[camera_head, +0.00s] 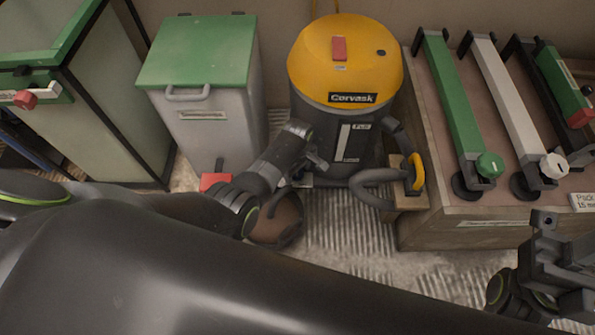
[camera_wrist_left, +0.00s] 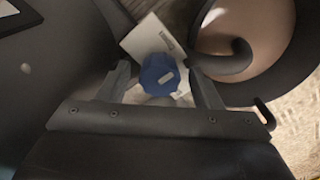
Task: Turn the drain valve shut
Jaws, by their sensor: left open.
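The drain valve has a blue lobed knob (camera_wrist_left: 158,75) with a pale bar across its face. It shows in the left wrist view between the two open fingers of my left gripper (camera_wrist_left: 163,88), with gaps visible on both sides. A white tag (camera_wrist_left: 152,38) is behind it. In the head view my left gripper (camera_head: 317,163) is at the lower front of the yellow and grey Corvask vacuum (camera_head: 345,62), and the knob is hidden there. My right gripper (camera_head: 556,262) is at the lower right, away from the vacuum; its jaw gap is unclear.
A grey bin with a green lid (camera_head: 197,52) stands left of the vacuum. A bucket (camera_head: 275,222) is below my left gripper. A hose with a yellow-handled end (camera_head: 415,172) is right of the vacuum. A wooden bench (camera_head: 455,212) holds green and white clamp-like bars.

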